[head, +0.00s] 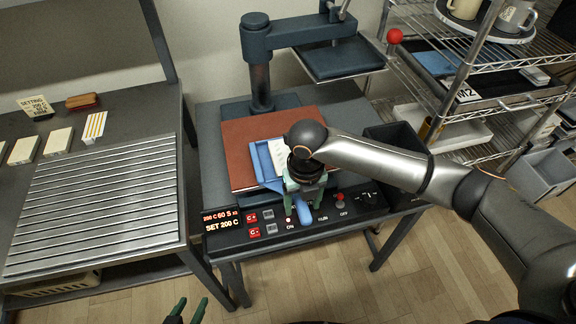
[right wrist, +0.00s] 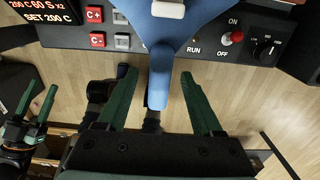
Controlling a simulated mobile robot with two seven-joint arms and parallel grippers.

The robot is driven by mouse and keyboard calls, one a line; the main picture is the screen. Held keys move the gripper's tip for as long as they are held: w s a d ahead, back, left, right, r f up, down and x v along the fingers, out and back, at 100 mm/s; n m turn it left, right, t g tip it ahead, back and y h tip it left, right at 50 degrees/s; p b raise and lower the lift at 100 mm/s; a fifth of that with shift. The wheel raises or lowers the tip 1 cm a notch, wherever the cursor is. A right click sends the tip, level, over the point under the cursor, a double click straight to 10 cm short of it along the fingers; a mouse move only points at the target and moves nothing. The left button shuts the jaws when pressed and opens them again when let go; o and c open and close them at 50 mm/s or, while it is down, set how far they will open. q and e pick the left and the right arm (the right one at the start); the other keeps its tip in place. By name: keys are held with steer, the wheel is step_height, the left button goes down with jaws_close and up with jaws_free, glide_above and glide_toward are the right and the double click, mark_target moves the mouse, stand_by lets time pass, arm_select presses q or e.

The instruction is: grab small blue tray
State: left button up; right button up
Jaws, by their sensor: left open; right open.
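The small blue tray (head: 259,166) lies on the brown pad of the press in the head view. A white item (head: 279,158) lies in it. The tray's blue handle (head: 305,212) sticks out over the control panel; the handle also shows in the right wrist view (right wrist: 160,80). My right gripper (head: 303,215) is open with its green fingers on either side of the handle, with gaps at both sides (right wrist: 162,88). My right arm hides part of the tray. My left gripper (head: 188,310) is open and empty at the bottom edge of the head view.
The control panel (head: 290,222) with knobs and buttons lies below the handle. The press's upper plate (head: 340,58) is swung aside at the back. A ribbed table (head: 95,205) stands at left and a wire shelf (head: 480,95) at right.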

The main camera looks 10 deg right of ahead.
steer(key=shift+c, duration=0.2)
jaws_close()
stand_by(0.5)
